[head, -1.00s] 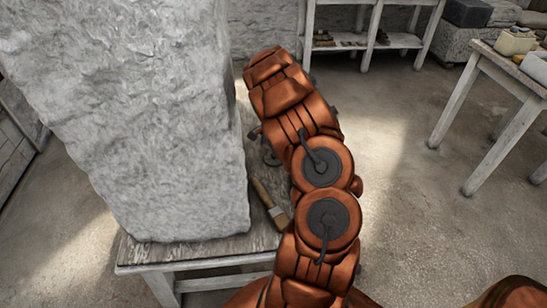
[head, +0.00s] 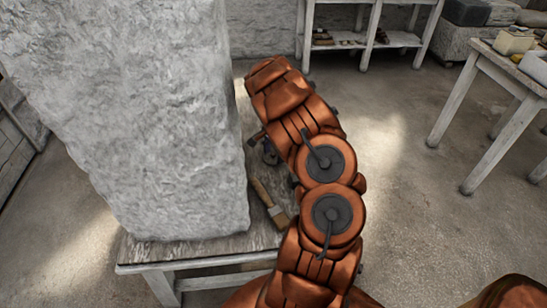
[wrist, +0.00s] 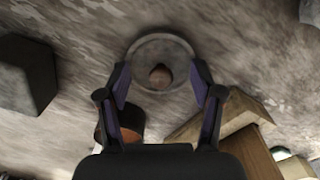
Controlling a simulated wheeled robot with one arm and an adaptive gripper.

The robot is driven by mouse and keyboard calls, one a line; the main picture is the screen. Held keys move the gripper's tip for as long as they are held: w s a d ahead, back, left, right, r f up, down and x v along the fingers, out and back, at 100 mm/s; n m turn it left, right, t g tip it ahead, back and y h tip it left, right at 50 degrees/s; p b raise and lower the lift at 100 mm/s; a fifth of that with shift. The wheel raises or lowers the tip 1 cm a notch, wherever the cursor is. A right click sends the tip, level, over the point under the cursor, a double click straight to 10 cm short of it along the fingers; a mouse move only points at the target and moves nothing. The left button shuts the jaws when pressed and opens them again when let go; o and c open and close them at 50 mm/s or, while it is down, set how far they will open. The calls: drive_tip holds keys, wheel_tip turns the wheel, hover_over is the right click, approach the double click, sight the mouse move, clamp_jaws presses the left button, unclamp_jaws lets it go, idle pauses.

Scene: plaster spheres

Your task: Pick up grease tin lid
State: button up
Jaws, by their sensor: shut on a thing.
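The grease tin lid (wrist: 160,45) is a round grey disc with a brown knob in its middle, at the top centre of the wrist view. My gripper (wrist: 160,82) has one finger on each side of the lid, shut on it. In the head view my copper arm hides the gripper and the lid. A copper-brown round thing (wrist: 130,120) shows partly behind the left finger; I cannot tell whether it is the tin.
A big rough stone block (head: 170,120) stands on a worn wooden table (head: 200,255), left of my arm. A wooden-handled brush (head: 268,203) lies between them. The wrist view shows a dark block (wrist: 27,75) at left and wooden pieces (wrist: 240,115) at right. Open floor (head: 410,230) lies right.

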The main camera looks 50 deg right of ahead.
sight(274, 153)
drive_tip(key=shift+a+f, duration=0.1)
drive_tip(key=shift+f, duration=0.05)
drive_tip(key=shift+c, duration=0.4)
drive_tip(key=shift+s+r, duration=0.15)
drive_tip(key=shift+r, duration=0.15)
drive_tip(key=c, duration=0.8)
drive_tip(key=r, duration=0.3)
drive_tip(key=r+b, duration=0.1)
drive_tip(key=r, duration=0.2)
drive_tip(key=shift+d+r, duration=0.2)
drive_tip(key=shift+r, duration=0.15)
clamp_jaws()
drive_tip(key=s+d+b, duration=0.1)
drive_tip(key=s+d, duration=1.1)
drive_tip(key=d, duration=0.3)
drive_tip(key=shift+s, duration=0.2)
